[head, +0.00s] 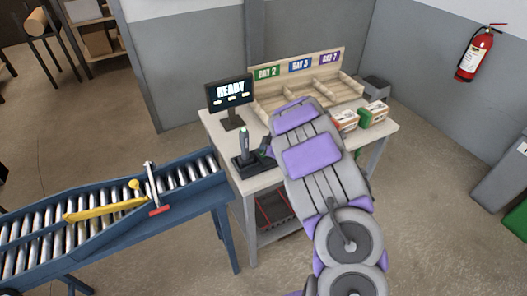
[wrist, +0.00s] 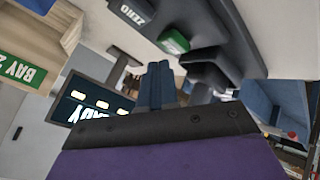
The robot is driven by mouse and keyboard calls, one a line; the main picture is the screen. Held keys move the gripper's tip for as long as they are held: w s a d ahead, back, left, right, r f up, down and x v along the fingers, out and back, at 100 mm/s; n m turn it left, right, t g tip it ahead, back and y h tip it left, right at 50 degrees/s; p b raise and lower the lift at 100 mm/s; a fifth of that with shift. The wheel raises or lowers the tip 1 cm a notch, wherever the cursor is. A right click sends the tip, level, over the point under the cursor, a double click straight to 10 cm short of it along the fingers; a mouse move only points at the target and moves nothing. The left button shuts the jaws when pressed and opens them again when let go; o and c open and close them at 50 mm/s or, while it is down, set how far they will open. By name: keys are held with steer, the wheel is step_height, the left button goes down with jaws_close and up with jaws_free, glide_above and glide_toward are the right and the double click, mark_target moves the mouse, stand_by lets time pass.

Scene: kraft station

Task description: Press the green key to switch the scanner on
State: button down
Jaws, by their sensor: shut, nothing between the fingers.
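The green key (wrist: 174,42) shows in the wrist view on a dark base (wrist: 225,30), next to a dark key marked ZERO (wrist: 136,12). My gripper (wrist: 160,68) is shut and empty; its fingertips point toward the green key and look close to it. I cannot tell whether they touch. In the head view, the dark base (head: 246,168) with an upright scanner-like handle (head: 243,144) stands at the table's front left. My gripper (head: 266,148) is just right of it. I cannot make out the green key there. The monitor (head: 230,92) reads READY.
A roller conveyor (head: 105,214) with a yellow bar (head: 105,209) stands left of the table (head: 225,135). A wooden bay rack (head: 310,88) stands at the table's back. Small boxes (head: 372,114) sit at the right, beyond my arm.

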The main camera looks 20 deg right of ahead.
steer(key=shift+r, duration=0.1)
step_height(320, 180, up, 5)
steer(key=p, duration=0.5)
steer(key=shift+p, duration=0.4)
stand_by(0.6)
